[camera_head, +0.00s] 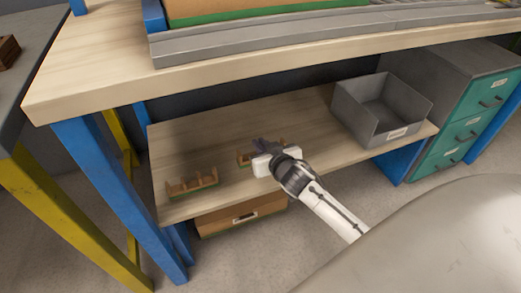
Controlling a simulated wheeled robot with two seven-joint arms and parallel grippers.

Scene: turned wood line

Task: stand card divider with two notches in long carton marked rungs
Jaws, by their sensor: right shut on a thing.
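My right gripper (262,155) reaches in from the lower right over the lower shelf and is shut on a brown notched piece (244,159). The gripper and wrist hide much of this piece, so I cannot count its notches. A similar brown notched piece (192,187) with a green lower edge stands at the shelf's left end, apart from the gripper. A long brown carton (243,214) with a small label sits under the shelf's front edge; the label is too small to read. My left gripper is not in view.
A grey open bin (382,110) with a label stands on the shelf's right part. The wooden tabletop (100,62) overhangs the lower shelf (310,125). A blue leg (115,190) stands at left, and a grey cabinet with green drawers (470,130) at right. Bare shelf lies between bin and gripper.

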